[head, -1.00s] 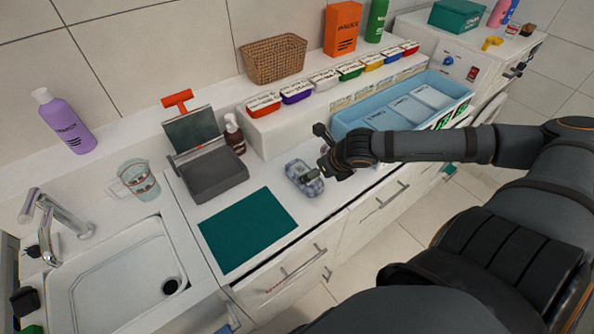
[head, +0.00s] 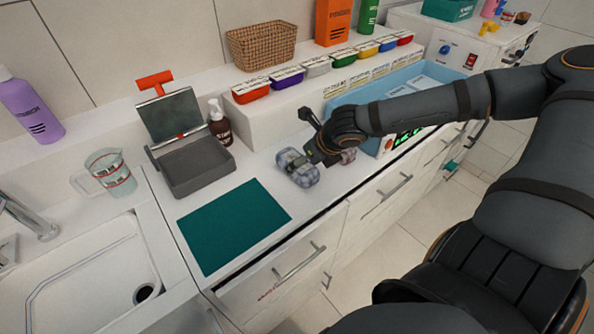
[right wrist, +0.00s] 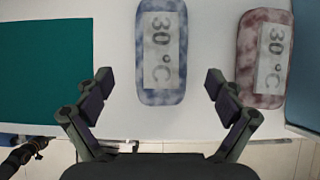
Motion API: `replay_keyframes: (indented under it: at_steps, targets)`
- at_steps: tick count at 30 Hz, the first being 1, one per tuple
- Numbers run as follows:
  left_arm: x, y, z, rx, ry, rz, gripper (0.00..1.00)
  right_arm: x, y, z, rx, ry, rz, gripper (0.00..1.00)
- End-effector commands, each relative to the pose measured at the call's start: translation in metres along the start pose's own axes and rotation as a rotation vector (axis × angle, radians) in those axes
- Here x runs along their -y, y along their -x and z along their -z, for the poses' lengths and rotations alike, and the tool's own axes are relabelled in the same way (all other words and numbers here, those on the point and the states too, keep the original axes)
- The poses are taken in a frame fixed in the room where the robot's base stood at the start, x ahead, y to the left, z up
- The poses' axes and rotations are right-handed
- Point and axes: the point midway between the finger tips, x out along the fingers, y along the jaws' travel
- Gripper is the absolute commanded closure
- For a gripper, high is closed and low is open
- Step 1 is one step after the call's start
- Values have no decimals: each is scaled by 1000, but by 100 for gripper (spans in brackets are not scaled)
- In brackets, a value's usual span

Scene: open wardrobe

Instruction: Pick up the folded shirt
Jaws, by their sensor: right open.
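A blue-grey mottled folded bundle (head: 294,160) with a "30 °C" label lies on the white counter, right of the teal mat. It also shows in the right wrist view (right wrist: 161,90), between and ahead of my right fingertips. A reddish mottled bundle (right wrist: 270,75) with the same label lies to its right, mostly hidden in the head view. Which one is the shirt I cannot tell. My right gripper (right wrist: 159,82) is open and empty, above the counter's front part; in the head view it covers part of the blue-grey bundle. My left gripper is not in view.
The teal mat (head: 233,222) lies left of the bundles, a grey open-lidded box (head: 198,172) behind it. A light-blue tray (head: 455,78) stands right of the bundles. A raised ledge with several coloured lidded boxes is behind. The sink (head: 85,275) is at left.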

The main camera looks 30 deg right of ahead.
Motion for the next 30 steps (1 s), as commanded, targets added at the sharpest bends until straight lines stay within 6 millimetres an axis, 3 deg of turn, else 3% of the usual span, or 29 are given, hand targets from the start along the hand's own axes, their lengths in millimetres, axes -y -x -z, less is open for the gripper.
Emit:
replay_keyframes:
  at_steps: [12,23,30]
  targets:
    - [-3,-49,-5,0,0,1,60,3,-47,-1,-2,5,6,6]
    - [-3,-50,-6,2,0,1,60,1,-51,-4,0,1,1,6]
    - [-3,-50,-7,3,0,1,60,1,-51,-4,0,1,1,39]
